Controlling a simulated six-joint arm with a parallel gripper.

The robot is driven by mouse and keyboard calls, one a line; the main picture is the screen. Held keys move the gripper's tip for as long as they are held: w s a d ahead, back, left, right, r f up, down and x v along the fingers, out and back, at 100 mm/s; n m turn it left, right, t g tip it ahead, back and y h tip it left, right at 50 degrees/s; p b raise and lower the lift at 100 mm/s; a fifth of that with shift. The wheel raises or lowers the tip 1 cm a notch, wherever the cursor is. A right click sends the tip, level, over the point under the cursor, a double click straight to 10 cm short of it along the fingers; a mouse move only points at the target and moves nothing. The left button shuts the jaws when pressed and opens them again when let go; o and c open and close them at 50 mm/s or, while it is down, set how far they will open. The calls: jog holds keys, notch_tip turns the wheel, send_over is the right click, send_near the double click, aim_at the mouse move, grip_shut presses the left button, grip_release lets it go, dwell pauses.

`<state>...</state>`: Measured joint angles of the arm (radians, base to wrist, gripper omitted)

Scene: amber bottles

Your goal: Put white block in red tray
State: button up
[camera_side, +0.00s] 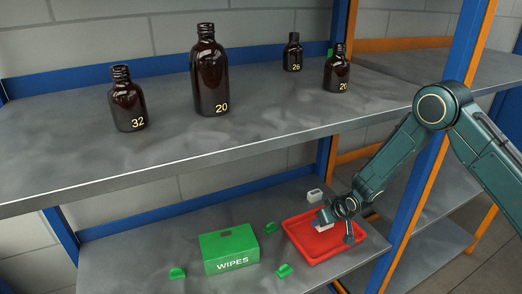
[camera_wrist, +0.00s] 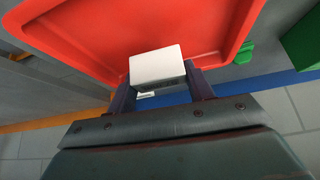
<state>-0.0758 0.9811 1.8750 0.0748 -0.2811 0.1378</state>
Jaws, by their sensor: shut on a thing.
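My gripper (camera_side: 328,217) is at the red tray (camera_side: 300,238) on the lower shelf, toward the tray's back part in the side view. It is shut on a white block (camera_side: 323,228). In the wrist view the white block (camera_wrist: 156,64) sits between the two fingers, with the red tray (camera_wrist: 95,35) behind it. The block appears over the tray's inside; whether it touches the floor, I cannot tell. A second small white block (camera_side: 314,195) with a dark mark stands on the shelf behind the tray.
A green WIPES box (camera_side: 230,250) stands left of the tray. Small green pieces (camera_side: 284,270) lie around it. Several amber bottles (camera_side: 210,75) stand on the upper shelf (camera_side: 265,115), above the work. A blue and orange post (camera_side: 425,190) rises right of the tray.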

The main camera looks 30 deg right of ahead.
jog(key=shift+f, duration=1.7)
jog(key=shift+f, duration=0.1)
jog(key=o, duration=1)
jog(key=shift+r, duration=0.2)
jog(key=shift+v, duration=5.95)
jog(key=shift+r, duration=0.1)
